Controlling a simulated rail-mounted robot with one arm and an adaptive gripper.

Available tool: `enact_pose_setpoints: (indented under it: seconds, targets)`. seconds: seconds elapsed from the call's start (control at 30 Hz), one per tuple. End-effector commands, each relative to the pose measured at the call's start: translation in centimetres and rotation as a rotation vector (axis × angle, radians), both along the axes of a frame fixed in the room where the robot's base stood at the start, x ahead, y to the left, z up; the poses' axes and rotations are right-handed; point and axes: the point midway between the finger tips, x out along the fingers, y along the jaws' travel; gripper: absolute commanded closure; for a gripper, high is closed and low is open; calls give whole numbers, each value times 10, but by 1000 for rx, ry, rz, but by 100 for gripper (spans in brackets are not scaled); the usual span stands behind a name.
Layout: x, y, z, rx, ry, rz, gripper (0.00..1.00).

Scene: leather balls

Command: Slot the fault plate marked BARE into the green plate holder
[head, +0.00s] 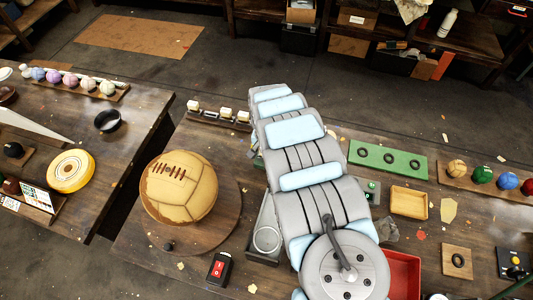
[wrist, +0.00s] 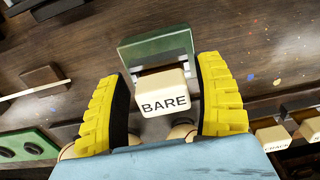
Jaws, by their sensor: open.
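The plate marked BARE (wrist: 164,92) is a cream block with dark lettering, seen in the wrist view between my gripper's two yellow fingers. My gripper (wrist: 165,80) is open, with a gap visible on each side of the plate. The green plate holder (wrist: 155,46) is just beyond the plate, and the plate's far end meets its near side. I cannot tell how deep the plate sits in it. In the head view my arm hides the gripper and the BARE plate; only a green sliver shows beside the arm.
A rack of several pale plates (head: 220,113) stands left of my arm; some also show at the wrist view's right edge. A leather ball (head: 179,188) rests on a round board. A green board with black rings (head: 388,159) and a red tray (head: 403,275) lie to the right.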

Motion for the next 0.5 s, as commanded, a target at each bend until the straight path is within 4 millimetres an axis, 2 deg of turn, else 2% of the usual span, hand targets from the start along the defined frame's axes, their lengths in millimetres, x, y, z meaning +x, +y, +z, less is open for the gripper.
enact_pose_setpoints:
  seconds: [0.5]
  targets:
    - [0,-1,49,-3,-2,-1,31]
